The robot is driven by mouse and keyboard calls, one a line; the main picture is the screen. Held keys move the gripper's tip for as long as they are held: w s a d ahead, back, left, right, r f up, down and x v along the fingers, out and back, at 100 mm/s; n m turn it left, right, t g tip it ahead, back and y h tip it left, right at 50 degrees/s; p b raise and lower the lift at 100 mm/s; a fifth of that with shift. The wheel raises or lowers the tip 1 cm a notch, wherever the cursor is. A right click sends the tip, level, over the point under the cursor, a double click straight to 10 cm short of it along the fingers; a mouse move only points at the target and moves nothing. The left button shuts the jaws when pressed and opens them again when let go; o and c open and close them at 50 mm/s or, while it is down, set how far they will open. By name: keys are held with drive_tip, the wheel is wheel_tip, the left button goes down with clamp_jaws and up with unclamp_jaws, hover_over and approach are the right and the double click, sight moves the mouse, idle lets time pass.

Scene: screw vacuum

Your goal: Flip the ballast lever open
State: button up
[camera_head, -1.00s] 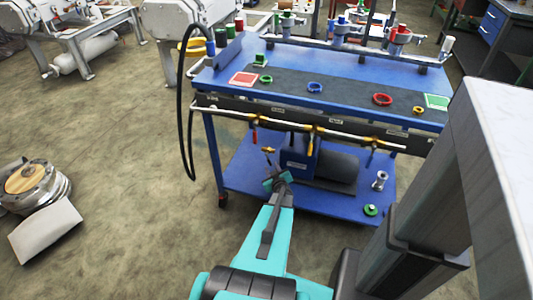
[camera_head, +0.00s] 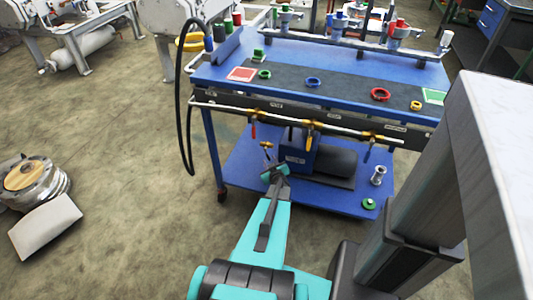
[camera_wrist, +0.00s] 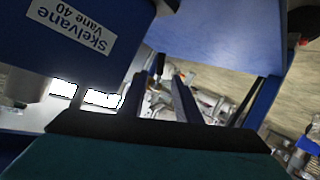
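The vacuum pump (camera_head: 298,158) is a blue block with a dark motor on the cart's lower shelf. In the wrist view its blue housing (camera_wrist: 75,45) fills the upper left, with a label reading "Skelvane Vane 40". A small brass-coloured fitting (camera_head: 267,145) with a thin dark stem shows at the pump's left; I cannot tell if it is the ballast lever. My gripper (camera_head: 276,168) is in front of the pump's left end. In the wrist view, its two dark fingers (camera_wrist: 158,93) stand apart with nothing held between them. Contact with the pump cannot be judged.
The blue cart top (camera_head: 220,75) carries coloured rings. A front rail (camera_head: 345,132) with red, yellow and blue hanging levers runs above the pump. A black hose (camera_head: 180,120) loops at the left. A metal fitting (camera_head: 378,176) and green ring (camera_head: 369,203) lie on the shelf's right.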

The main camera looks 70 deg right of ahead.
sight(267, 155)
drive_tip(key=x, duration=1.1)
drive_tip(key=shift+d+f+b, duration=0.2)
drive_tip(key=shift+b, duration=0.2)
clamp_jaws()
